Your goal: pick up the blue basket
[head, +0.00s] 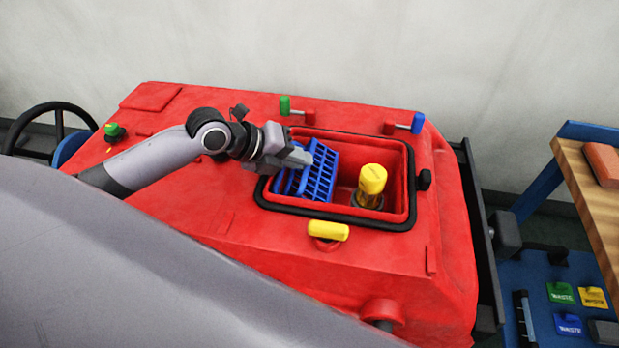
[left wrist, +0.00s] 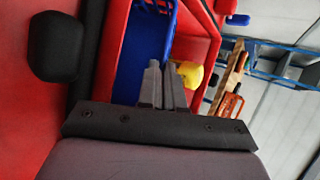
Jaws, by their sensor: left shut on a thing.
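The blue basket (head: 322,174), with slatted walls, sits tilted in the left part of the open well (head: 408,222) of the red tank. My left gripper (head: 300,157) reaches in from the left and is shut on the basket's upper edge. In the left wrist view the basket (left wrist: 146,42) is beyond the closed fingers (left wrist: 161,82), which hide part of it. The basket's lower part is hidden inside the well. My right gripper is in neither view.
A yellow-capped cylinder (head: 372,180) stands in the well, right of the basket. A yellow handle (head: 328,231) is at the front rim; green (head: 284,105) and blue (head: 417,122) levers are behind it. A wooden-topped bench (head: 590,190) stands at right.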

